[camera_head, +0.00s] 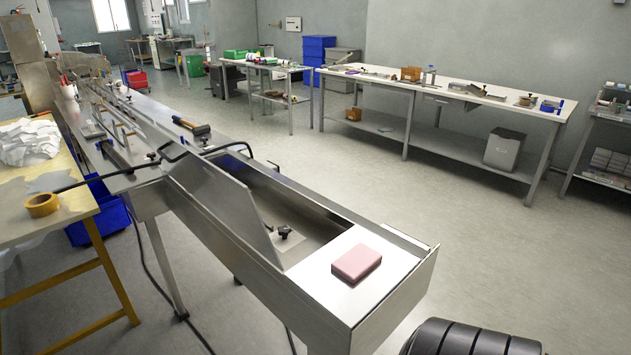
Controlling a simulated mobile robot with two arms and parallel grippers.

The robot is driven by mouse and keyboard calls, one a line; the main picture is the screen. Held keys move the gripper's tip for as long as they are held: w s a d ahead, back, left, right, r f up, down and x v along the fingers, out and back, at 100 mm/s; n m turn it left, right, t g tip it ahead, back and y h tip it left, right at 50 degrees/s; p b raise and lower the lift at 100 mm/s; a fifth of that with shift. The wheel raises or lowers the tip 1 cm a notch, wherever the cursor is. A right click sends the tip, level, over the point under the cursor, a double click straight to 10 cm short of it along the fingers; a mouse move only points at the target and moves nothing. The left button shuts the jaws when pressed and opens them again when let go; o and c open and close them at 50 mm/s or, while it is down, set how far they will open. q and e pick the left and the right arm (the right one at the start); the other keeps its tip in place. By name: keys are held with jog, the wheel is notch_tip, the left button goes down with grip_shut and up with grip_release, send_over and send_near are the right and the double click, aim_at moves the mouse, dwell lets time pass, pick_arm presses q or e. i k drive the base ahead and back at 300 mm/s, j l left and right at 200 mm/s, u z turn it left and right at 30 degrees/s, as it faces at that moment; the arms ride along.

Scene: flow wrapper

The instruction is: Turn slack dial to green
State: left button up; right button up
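The flow wrapper's long steel conveyor frame (222,208) runs from the near right to the back left. A small black knob (285,232) stands on a plate inside its open trough, behind a raised steel panel (230,205). I cannot tell whether this knob is the slack dial. No green mark shows near it at this size. Smaller black knobs (152,156) sit farther along the frame. Neither of my grippers is in view. A black ribbed part at the bottom right edge seems to be mine.
A pink block (356,263) lies on the frame's near end. A hammer-like tool (192,126) lies farther along. A wooden table with yellow tape (41,205) is at left, with a blue bin (104,217) beside it. The floor (440,195) to the right is clear up to the workbench (440,88).

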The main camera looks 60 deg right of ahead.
aim_at(284, 231)
jog(key=z, duration=1.55)
jog(key=i+j, duration=0.5)
